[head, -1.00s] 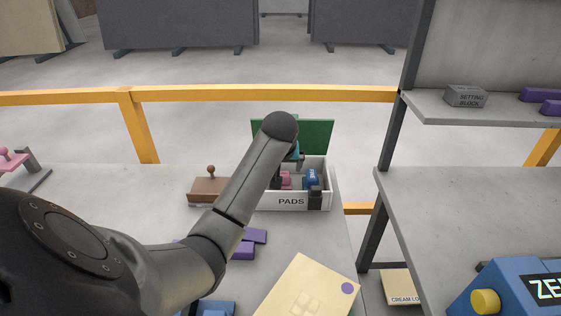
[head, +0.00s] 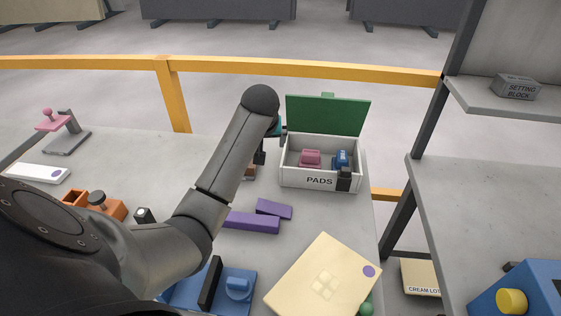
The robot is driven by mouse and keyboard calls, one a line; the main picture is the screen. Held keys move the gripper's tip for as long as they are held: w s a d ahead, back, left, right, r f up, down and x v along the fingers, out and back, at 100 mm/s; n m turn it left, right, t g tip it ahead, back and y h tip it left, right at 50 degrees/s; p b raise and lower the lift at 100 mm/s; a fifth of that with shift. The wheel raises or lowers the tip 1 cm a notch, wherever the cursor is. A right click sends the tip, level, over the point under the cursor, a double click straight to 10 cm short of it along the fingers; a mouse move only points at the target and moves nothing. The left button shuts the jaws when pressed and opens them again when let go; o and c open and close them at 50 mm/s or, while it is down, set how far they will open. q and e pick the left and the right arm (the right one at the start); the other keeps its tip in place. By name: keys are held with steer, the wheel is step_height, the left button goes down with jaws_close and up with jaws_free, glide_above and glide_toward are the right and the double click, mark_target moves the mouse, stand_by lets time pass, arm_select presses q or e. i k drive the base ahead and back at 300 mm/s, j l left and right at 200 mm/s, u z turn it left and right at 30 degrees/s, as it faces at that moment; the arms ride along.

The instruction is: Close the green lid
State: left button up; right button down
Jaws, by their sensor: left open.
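The white box labelled PADS (head: 319,182) stands on the slab near its far right corner. Its green lid (head: 328,115) is open and stands up at the back, leaning slightly away. Inside the box are a pink piece (head: 310,158) and a blue piece (head: 341,158). A dark latch piece (head: 344,179) is on the front right. My left gripper (head: 268,148) is just left of the box, mostly hidden behind my own forearm. It is open and I see nothing in it. Whether it touches the box wall is unclear. My right gripper is out of view.
Purple blocks (head: 252,222), a cream board (head: 322,280) and a blue stamp base (head: 238,288) lie nearer on the slab. A brown object is mostly hidden behind my arm. A shelf rack (head: 490,205) stands right; a yellow rail (head: 300,69) runs behind.

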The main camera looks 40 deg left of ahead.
mark_target(324, 114)
steer(key=l+u, duration=0.1)
steer(key=u, duration=0.85)
